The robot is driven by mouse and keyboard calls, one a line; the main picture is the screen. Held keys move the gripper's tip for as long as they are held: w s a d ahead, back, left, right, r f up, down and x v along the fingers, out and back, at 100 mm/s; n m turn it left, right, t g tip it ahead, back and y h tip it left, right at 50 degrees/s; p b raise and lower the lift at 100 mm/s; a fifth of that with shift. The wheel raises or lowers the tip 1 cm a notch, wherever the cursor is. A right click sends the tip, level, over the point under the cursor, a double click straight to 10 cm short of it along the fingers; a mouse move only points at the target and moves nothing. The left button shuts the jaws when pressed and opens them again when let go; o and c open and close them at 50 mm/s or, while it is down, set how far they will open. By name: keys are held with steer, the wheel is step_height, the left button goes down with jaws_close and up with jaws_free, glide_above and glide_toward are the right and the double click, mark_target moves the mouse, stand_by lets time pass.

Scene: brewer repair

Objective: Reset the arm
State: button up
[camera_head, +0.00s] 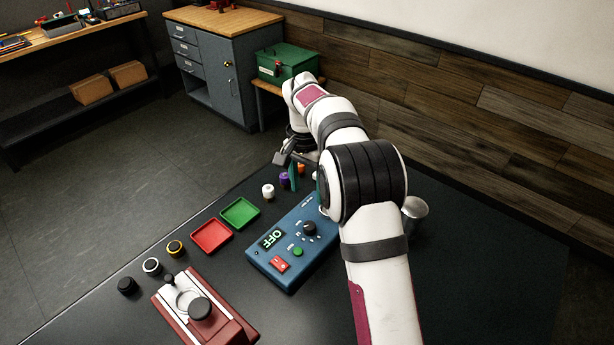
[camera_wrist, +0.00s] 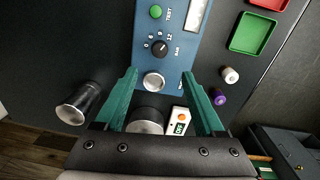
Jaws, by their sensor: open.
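My arm reaches from the bottom of the head view toward the far edge of the black table. My gripper (camera_wrist: 160,98) is open and empty in the wrist view, with two green fingers spread apart. Between and beyond the fingers are the blue control box (camera_wrist: 175,75) and, nearer the palm, a metal-topped black cylinder (camera_wrist: 147,122) and a small white device with an orange button (camera_wrist: 178,122). In the head view, one green finger shows beside the purple-banded and orange items, and the rest of the gripper is partly hidden by my arm.
In the head view, the blue box (camera_head: 290,243) shows OFF. A red tray (camera_head: 211,236), a green tray (camera_head: 240,212), a red and white brewer part (camera_head: 203,312) and several round caps stand left of it. A metal cup (camera_head: 415,208) stands right of my arm. The front right tabletop is clear.

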step_height(320, 180, up, 4)
steer(key=shift+a+f, duration=0.1)
steer(key=shift+f, duration=0.05)
stand_by(0.3)
steer(key=s+d+r+n, duration=0.1)
steer(key=s+r, duration=0.2)
steer(key=s, duration=0.3)
steer(key=s+d+r, duration=0.1)
steer(key=s+r, duration=0.2)
steer(key=s, duration=0.2)
steer(key=s+f+y, duration=0.1)
steer(key=s+f, duration=0.1)
steer(key=s, duration=1.1)
steer(key=s+f+n+y, duration=0.1)
steer(key=s+f, duration=0.1)
steer(key=s, duration=1.1)
steer(key=shift+f, duration=0.3)
steer(key=shift+d, duration=0.1)
